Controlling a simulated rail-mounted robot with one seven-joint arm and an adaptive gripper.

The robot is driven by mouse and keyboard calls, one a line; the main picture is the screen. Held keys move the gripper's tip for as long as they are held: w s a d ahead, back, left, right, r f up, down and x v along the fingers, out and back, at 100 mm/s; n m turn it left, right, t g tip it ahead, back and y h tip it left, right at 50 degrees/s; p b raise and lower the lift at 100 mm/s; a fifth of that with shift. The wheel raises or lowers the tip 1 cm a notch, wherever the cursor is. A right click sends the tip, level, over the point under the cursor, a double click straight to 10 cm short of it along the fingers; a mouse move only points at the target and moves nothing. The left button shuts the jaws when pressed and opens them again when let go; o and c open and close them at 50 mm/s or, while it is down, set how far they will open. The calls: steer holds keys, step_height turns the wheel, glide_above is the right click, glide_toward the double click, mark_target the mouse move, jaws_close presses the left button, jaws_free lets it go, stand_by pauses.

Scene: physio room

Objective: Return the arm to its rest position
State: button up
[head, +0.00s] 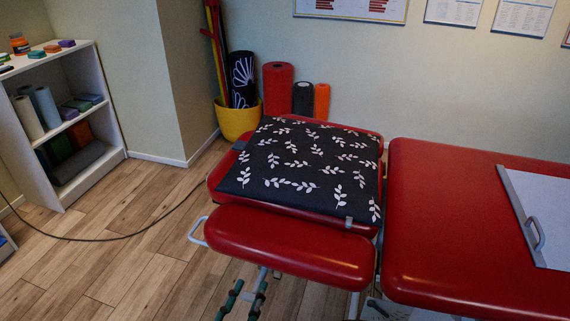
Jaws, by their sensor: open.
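My gripper and arm do not show in the head view. A red padded treatment table (450,240) fills the right side. A separate red pad section (290,247) stands at the centre. A black cushion with white leaf prints (300,160) lies on the red head section behind that pad.
A white panel with a grey handle (540,200) lies on the table's right part. A white shelf (70,190) with rolls and blocks stands at the left. A yellow pot (237,122) and upright rolls (278,85) stand by the wall. Wooden floor (110,250) is open left of the table, crossed by a dark cable.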

steer(key=n, duration=0.4)
steer(key=shift+f+n, duration=0.1)
steer(key=shift+n, duration=0.2)
steer(key=n, duration=0.3)
steer(key=shift+a+n+b, duration=0.1)
steer(key=shift+n+b, duration=0.2)
